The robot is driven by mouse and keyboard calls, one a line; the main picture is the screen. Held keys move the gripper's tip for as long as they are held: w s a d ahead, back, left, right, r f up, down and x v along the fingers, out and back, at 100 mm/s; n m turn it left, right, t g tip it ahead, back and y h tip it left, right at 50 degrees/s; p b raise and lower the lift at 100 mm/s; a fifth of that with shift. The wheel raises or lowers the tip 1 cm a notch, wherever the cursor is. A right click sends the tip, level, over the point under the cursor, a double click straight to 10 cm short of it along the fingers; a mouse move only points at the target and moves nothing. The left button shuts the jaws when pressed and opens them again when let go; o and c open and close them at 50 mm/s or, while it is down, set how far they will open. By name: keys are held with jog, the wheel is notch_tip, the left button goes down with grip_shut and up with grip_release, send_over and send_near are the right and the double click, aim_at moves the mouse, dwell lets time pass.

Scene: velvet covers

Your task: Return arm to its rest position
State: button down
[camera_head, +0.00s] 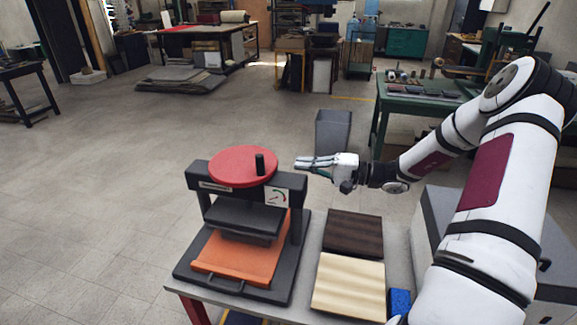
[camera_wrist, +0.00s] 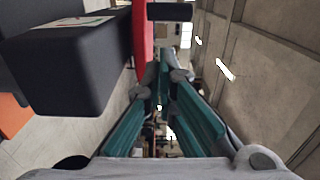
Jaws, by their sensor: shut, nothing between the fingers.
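My gripper (camera_head: 303,163) is shut and empty. It is held in the air just right of the press, level with the press's red wheel (camera_head: 240,165). My white arm reaches in from the right side of the head view. In the wrist view my gripper's fingers (camera_wrist: 163,65) converge in the middle. The red wheel (camera_wrist: 142,40) and the dark crossbar of the press (camera_wrist: 75,60) show close on their left. I cannot tell from the wrist view how wide the gap to the wheel is.
The black press (camera_head: 190,272) with an orange board (camera_head: 240,262) stands on a small table. A dark brown board (camera_head: 353,233), a cream board (camera_head: 348,285) and a blue block (camera_head: 400,300) lie to its right. A grey bin (camera_head: 333,132) and green workbench (camera_head: 425,103) stand behind.

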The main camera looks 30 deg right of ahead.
jog(key=v, duration=0.5)
jog(key=shift+s+d, duration=0.2)
jog(key=shift+s, duration=0.2)
jog(key=s+a+r+n+g+h, duration=0.2)
jog(key=s+a+r+n+g, duration=0.15)
jog(key=a+g, duration=0.45)
jog(key=s+a+r+n+g+h, duration=0.2)
jog(key=s+a+n+g+h, duration=0.15)
jog(key=a, duration=0.75)
jog(key=s+a+r+n+t+h, duration=0.1)
jog(key=s+a+r+t+h, duration=0.1)
jog(key=s, duration=0.6)
jog(key=s+a+r+n+t+h, duration=0.1)
jog(key=s+a+r+t+h, duration=0.1)
jog(key=s+r+h, duration=0.3)
jog(key=shift+s+r, duration=1.3)
jog(key=shift+s, duration=0.3)
jog(key=c, duration=2.3)
grip_release()
